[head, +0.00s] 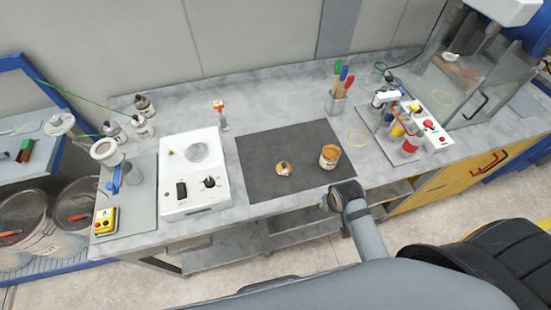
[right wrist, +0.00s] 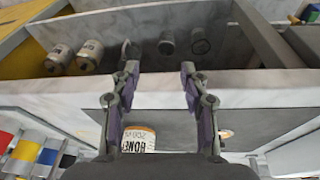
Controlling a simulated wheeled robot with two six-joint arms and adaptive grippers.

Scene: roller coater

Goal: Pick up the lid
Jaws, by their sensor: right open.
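A small round white and orange piece (head: 283,169), which looks like the lid, lies on the dark mat (head: 262,187) on the bench. A part of it shows in the right wrist view (right wrist: 226,134). To its right on the mat stands an orange and white can (head: 329,158); its label reads HONEY in the right wrist view (right wrist: 138,139). My right gripper (head: 332,202) is at the bench's front edge, nearer me than the can. Its fingers are apart and empty in the right wrist view (right wrist: 160,72). My left gripper is out of view.
A white hot-plate-like device (head: 193,190) stands left of the mat. A cup of coloured-handle tools (head: 338,103) is behind it. A stand with red and yellow parts (head: 408,135) is at the right. Cans (right wrist: 75,57) sit on the shelf below.

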